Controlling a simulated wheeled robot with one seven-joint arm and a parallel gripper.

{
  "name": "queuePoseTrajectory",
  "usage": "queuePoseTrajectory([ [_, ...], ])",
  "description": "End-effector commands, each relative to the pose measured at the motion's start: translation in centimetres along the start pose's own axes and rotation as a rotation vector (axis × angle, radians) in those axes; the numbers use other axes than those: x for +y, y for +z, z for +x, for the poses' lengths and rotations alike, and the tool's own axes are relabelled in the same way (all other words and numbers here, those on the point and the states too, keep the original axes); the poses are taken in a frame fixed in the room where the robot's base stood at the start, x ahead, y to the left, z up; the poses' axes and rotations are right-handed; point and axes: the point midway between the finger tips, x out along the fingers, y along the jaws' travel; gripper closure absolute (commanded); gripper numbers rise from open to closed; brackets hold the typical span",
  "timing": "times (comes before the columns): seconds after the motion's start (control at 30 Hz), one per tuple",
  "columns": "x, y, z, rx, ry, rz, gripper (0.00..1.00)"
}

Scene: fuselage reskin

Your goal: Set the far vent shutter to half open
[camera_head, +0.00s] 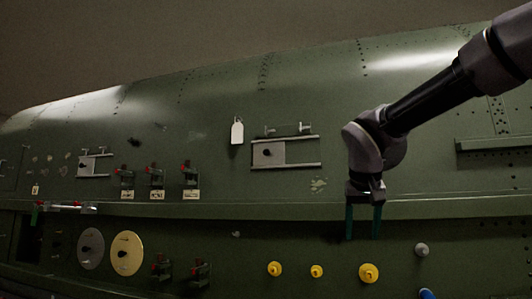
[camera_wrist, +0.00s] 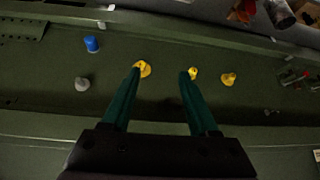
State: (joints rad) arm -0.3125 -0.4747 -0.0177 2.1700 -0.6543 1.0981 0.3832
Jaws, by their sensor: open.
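Two sliding vent shutters show on the green fuselage in the head view. The smaller one at the left, the far shutter (camera_head: 86,167), is a grey plate with a dark knob between two rails. Its plate sits at the left part of the rails. A larger, similar shutter (camera_head: 264,154) is nearer, at the picture's middle, with its plate also at the left of its rails. My gripper (camera_head: 363,236) hangs to the right of both, fingers pointing down, open and empty. In the wrist view its green fingers (camera_wrist: 160,73) are apart; neither shutter shows there.
A ledge (camera_head: 230,209) runs along the fuselage below the shutters. Several red-tipped latches (camera_head: 156,177) sit between the shutters. A white tag (camera_head: 237,132) hangs left of the larger shutter. Yellow knobs (camera_head: 369,273), a blue plug (camera_head: 427,294) and two discs (camera_head: 127,253) are lower down.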

Motion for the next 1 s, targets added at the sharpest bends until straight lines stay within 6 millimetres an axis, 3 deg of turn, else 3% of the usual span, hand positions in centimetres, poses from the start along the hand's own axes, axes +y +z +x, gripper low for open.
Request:
queuePoseTrajectory([
  [0.03,-1.9,-2.8,-0.2,0.045,0.044,-0.04,0.4],
  [0.17,-6.7,-9.8,-1.8,0.226,0.15,-0.078,0.4],
  [0.3,-14.5,-16.3,-5.2,0.488,0.196,-0.076,0.4],
  [0.4,-20.2,-19.3,-8.4,0.674,0.182,-0.049,0.4],
  [0.53,-25.9,-21.0,-12.3,0.858,0.134,-0.007,0.4],
  [0.6,-27.8,-21.3,-13.7,0.92,0.111,0.01,0.4],
  [0.73,-29.1,-21.7,-14.8,0.97,0.093,0.028,0.4],
  [1.0,-28.7,-24.9,-12.6,0.973,0.096,0.028,0.4],
])
